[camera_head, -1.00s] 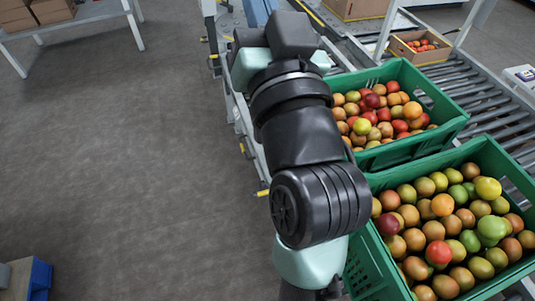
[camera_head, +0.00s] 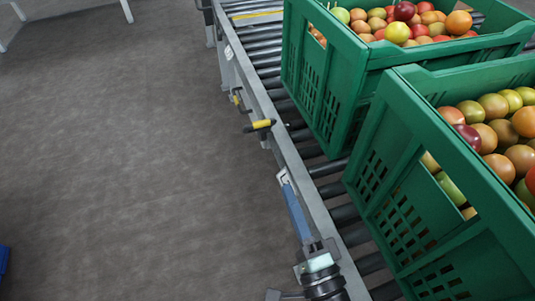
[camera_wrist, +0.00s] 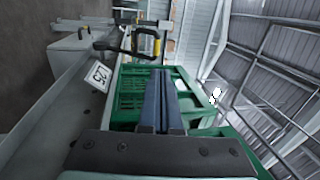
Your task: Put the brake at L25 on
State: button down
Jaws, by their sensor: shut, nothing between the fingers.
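The L25 label (camera_wrist: 97,76) is a white plate on the conveyor's side rail in the wrist view. A small white plate (camera_head: 282,177) shows by my fingertips in the head view; its text is too small to read there. A black brake lever with a yellow band (camera_head: 261,125) sticks out from the rail, beyond my gripper; a black and yellow handle (camera_wrist: 145,44) also shows past the fingertips in the wrist view. My gripper (camera_head: 286,187) is shut and empty, its blue fingers along the rail, apart from the lever. It also shows in the wrist view (camera_wrist: 159,72).
Two green crates (camera_head: 395,165) of tomatoes stand on the roller conveyor (camera_head: 330,168), right of my gripper. Another yellow-marked lever (camera_head: 237,97) sits farther along the rail. The grey floor (camera_head: 120,170) left of the rail is mostly clear.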

aim_at(263, 125)
jog(key=shift+s+d+f, duration=0.15)
jog(key=shift+s+f, duration=0.1)
jog(key=shift+f, duration=0.15)
jog(key=b+x, duration=0.1)
jog(key=x, duration=1.3)
jog(key=shift+w+d+r+p, duration=0.1)
jog(key=shift+w+r+p, duration=0.05)
jog(key=shift+r+p, duration=0.15)
